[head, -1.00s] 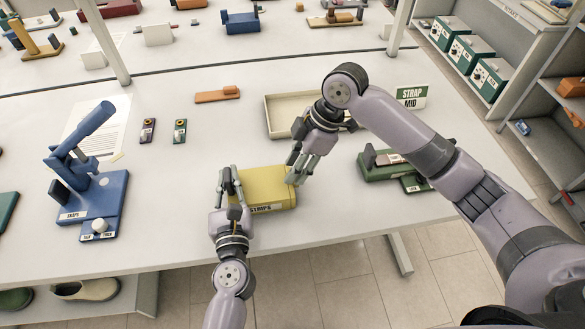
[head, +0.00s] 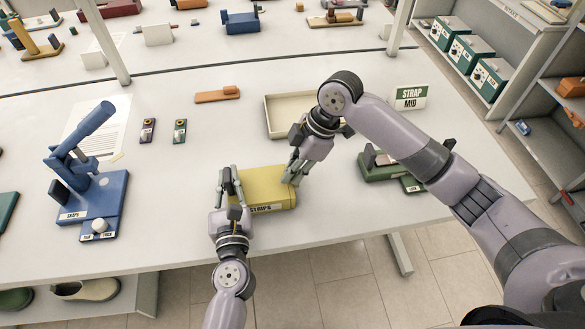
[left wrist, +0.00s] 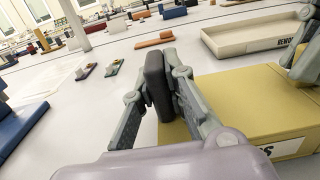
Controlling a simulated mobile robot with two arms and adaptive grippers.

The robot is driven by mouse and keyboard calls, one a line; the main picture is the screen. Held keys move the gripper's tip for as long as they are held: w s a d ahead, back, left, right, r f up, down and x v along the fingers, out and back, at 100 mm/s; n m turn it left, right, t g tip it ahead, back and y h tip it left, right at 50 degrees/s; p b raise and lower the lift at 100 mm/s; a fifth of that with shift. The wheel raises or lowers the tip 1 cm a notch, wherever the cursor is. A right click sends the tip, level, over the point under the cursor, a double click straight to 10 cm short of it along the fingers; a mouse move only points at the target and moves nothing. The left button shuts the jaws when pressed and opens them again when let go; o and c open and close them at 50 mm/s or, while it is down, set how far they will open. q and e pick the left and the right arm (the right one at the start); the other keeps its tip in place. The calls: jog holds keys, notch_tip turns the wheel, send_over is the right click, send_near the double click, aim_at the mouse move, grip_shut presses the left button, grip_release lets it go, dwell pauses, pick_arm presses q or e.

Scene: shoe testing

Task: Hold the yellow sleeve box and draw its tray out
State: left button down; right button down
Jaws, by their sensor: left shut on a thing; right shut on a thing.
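The yellow sleeve box (head: 264,186) lies near the front edge of the table, with a white STRIPS label on its front side. It also shows in the left wrist view (left wrist: 238,108). My left gripper (head: 229,182) is shut on the box's left end; its fingers also show in the left wrist view (left wrist: 177,92). My right gripper (head: 291,177) is shut at the box's back right corner. Its fingers hide that corner, so I cannot tell whether they grip the sleeve or the tray. No drawn-out part of the tray is visible.
A cream open bin (head: 283,117) stands behind the box. A green fixture (head: 378,166) is close to the right, under my right arm. A blue press (head: 92,190) stands at the left. The table between press and box is clear.

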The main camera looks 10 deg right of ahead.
dwell(0.6)
jog(key=d, duration=1.1)
jog(key=shift+a, duration=0.1)
jog(key=c, duration=1.6)
grip_release()
jog(key=v, duration=1.2)
